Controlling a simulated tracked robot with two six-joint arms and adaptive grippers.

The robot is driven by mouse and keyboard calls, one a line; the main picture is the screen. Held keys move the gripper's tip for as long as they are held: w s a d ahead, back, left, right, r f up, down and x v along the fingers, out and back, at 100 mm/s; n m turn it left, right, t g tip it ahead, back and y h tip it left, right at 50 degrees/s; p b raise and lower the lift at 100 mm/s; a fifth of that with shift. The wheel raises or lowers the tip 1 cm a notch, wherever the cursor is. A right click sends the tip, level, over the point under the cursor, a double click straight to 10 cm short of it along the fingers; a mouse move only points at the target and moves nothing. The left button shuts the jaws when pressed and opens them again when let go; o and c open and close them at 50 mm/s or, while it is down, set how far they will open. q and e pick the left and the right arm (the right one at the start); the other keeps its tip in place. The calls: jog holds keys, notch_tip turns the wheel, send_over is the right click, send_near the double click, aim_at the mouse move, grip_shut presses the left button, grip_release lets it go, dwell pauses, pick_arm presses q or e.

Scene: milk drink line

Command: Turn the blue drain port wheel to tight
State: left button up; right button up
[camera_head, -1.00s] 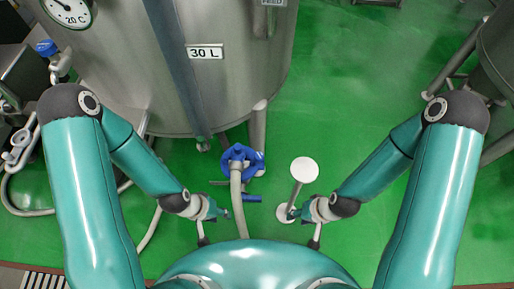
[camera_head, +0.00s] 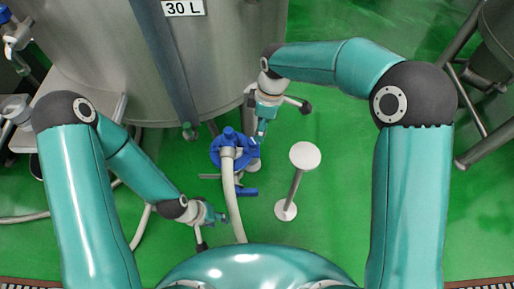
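The blue drain port wheel (camera_head: 216,152) sits low in front of the steel tank, with a pale hose (camera_head: 231,200) running from its middle towards me. A smaller blue handle (camera_head: 246,192) is just below it. My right gripper (camera_head: 261,136) points down close to the wheel's right edge; I cannot tell whether it touches, or whether its fingers are open or shut.
The steel tank (camera_head: 100,60) with a "30 L" label (camera_head: 183,8) stands behind the wheel. A white round-topped post (camera_head: 305,155) stands on the green floor (camera_head: 350,190) to the right. Pipes and another vessel (camera_head: 495,45) are at the far right.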

aim_at(253, 142)
notch_tip(253, 142, up, 9)
jog(key=a+n+h+b, duration=0.2)
jog(key=n+b, duration=0.1)
jog(key=n, duration=0.2)
pick_arm(q)
notch_tip(253, 142, down, 7)
jog(key=b, duration=0.3)
jog(key=shift+f, duration=0.15)
pick_arm(e)
jog(key=f, duration=1.6)
jog(key=shift+w+a+f, duration=0.1)
jog(key=shift+w+f, duration=0.1)
jog(key=shift+f, duration=0.05)
jog(key=shift+c, duration=0.3)
jog(key=c, duration=1.1)
jog(key=shift+d, duration=0.35)
grip_shut()
jog(key=shift+a+m, duration=0.3)
